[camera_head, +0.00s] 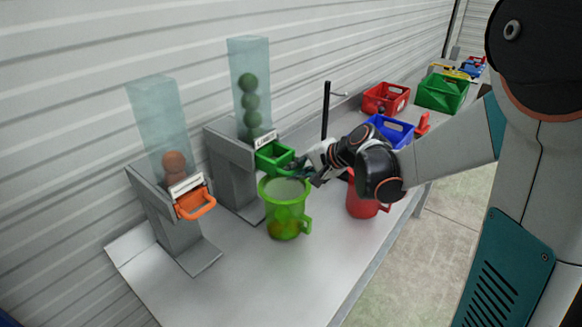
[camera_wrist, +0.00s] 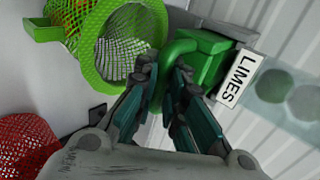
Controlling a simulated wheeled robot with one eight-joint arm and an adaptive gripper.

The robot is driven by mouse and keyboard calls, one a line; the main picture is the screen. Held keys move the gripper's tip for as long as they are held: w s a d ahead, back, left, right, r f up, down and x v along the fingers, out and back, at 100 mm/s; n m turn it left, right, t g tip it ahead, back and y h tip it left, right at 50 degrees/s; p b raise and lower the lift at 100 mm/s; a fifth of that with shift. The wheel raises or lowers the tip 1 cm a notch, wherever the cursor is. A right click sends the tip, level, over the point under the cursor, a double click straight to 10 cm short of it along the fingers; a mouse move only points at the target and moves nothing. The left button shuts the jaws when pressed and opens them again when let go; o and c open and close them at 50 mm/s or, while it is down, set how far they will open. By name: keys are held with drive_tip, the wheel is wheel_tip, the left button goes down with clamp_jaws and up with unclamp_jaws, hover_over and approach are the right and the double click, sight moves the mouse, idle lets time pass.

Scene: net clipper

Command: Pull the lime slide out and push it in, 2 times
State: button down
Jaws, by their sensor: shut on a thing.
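The lime slide (camera_head: 273,156) is a green drawer at the foot of a clear tube holding several green limes (camera_head: 250,101). It sticks out from its grey stand, above the rim of a green mesh basket (camera_head: 285,210). My gripper (camera_head: 305,167) is at the slide's front from the right. In the wrist view my gripper (camera_wrist: 172,85) is shut on the green handle (camera_wrist: 178,50) of the slide, beside the LIMES label (camera_wrist: 240,79).
An orange slide (camera_head: 194,201) on a second stand with orange fruit is at the left. A red basket (camera_head: 362,198) stands right of the green one, under my arm. Blue (camera_head: 392,131), red (camera_head: 386,98) and green (camera_head: 442,92) crates are farther back. The front bench is clear.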

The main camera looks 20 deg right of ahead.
drive_tip(key=s+d, duration=0.2)
drive_tip(key=shift+s, duration=0.4)
idle(0.6)
drive_tip(key=shift+w+a+b, duration=0.2)
drive_tip(key=shift+w+a, duration=0.75)
drive_tip(key=shift+w, duration=0.5)
drive_tip(key=shift+w+a+b, duration=0.15)
drive_tip(key=shift+w+a, duration=0.8)
drive_tip(key=shift+w, duration=0.5)
drive_tip(key=shift+w+a+b, duration=0.2)
drive_tip(key=shift+w+a, duration=0.75)
drive_tip(key=shift+w, duration=0.5)
drive_tip(key=c, duration=1.6)
unclamp_jaws()
drive_tip(key=shift+s, duration=0.1)
drive_tip(key=shift+d, duration=0.1)
